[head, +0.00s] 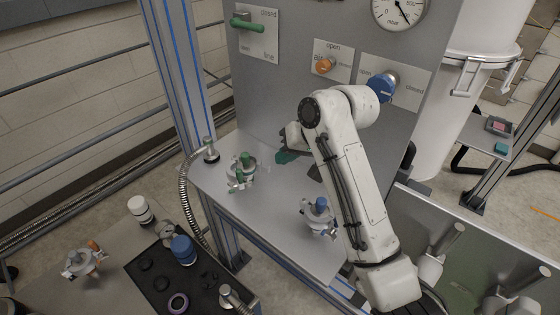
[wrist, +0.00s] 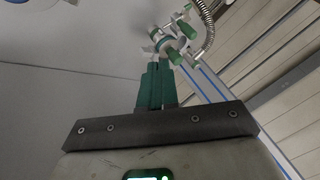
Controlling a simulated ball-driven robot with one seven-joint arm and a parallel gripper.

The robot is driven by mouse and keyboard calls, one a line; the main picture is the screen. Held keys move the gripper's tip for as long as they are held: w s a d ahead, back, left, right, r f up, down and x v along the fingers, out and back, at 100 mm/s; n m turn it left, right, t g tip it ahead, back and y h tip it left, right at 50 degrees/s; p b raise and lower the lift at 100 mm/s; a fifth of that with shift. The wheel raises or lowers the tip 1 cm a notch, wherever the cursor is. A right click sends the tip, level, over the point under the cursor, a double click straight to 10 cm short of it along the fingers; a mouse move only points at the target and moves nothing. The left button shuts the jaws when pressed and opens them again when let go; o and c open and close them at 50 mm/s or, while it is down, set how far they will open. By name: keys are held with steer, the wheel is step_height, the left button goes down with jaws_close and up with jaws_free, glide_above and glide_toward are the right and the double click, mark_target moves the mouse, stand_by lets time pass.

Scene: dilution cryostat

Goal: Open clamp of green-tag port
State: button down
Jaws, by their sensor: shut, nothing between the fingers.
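The green-tag port (head: 245,160) stands on the grey shelf left of my arm in the head view, with a silver clamp (head: 238,182) around its lower part. In the wrist view the port's green and metal fittings (wrist: 172,42) show just beyond my fingertips. My gripper (head: 283,157) has green fingers and is shut and empty, to the right of the port and apart from it in the head view. In the wrist view my fingers (wrist: 160,62) lie side by side, pointing at the port. I cannot tell whether they touch it, or whether the clamp is open.
A blue-topped port (head: 320,210) stands on the shelf beside my arm. A panel behind holds a green handle (head: 247,24), an orange knob (head: 324,65) and a blue knob (head: 382,86). A ribbed hose (head: 184,195) runs left of the port. A dark mat (head: 160,278) holds loose parts.

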steer(key=w+a+f+b, duration=0.2)
steer(key=a+f+b, duration=0.5)
steer(key=b, duration=0.3)
steer(key=shift+a, duration=0.65)
steer(key=shift+a, duration=0.1)
